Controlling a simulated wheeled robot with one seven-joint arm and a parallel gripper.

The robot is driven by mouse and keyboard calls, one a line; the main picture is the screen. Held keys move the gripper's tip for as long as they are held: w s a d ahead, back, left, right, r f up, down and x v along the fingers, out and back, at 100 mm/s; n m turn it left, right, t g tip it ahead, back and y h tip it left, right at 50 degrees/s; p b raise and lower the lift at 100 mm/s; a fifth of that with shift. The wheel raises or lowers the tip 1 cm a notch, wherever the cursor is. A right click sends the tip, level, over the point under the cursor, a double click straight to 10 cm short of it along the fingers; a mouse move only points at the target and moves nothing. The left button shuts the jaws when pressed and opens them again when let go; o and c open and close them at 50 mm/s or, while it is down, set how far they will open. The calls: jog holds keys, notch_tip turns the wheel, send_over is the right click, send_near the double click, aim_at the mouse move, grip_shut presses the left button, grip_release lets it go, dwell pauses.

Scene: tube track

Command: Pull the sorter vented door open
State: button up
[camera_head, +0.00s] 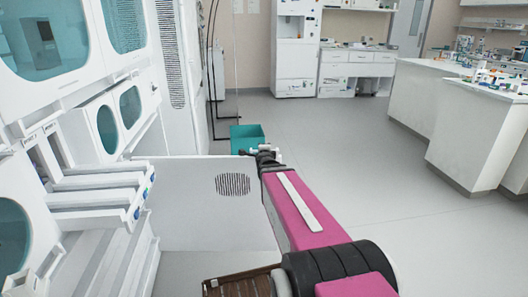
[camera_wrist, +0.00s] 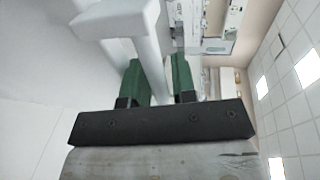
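The sorter's vented door (camera_head: 200,210) is a white panel with a round patch of dark vent slots. In the head view it stands out from the sorter front (camera_head: 85,90), across the floor, so it looks swung open. My gripper (camera_head: 264,153) is at the door's far right edge, small and partly hidden by my pink arm. In the wrist view, the green fingers of my gripper (camera_wrist: 160,80) are on either side of a white handle bar (camera_wrist: 153,75). They are close together and look shut on it. The finger contact is not fully clear.
White drawers or trays (camera_head: 95,200) stick out from the sorter at the left. A teal bin (camera_head: 247,137) stands on the floor behind the door. A brown slatted thing (camera_head: 235,287) is low in front. White counters (camera_head: 470,125) stand at the right; the floor between is clear.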

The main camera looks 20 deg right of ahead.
jog(key=v, duration=0.6)
jog(key=shift+s, duration=0.35)
jog(key=shift+a, duration=0.2)
jog(key=s+a+f+n+g+y, duration=0.3)
jog(key=a+f+n+g+y, duration=0.2)
jog(key=a+f+n+y, duration=0.55)
jog(key=s+d+f+n+g+h, duration=0.2)
jog(key=s+f+n+g+h, duration=0.4)
jog(key=s, duration=0.7)
notch_tip(320, 180, down, 3)
jog(key=n+g, duration=0.4)
jog(key=shift+d+r+h, duration=0.2)
jog(key=shift+h, duration=0.15)
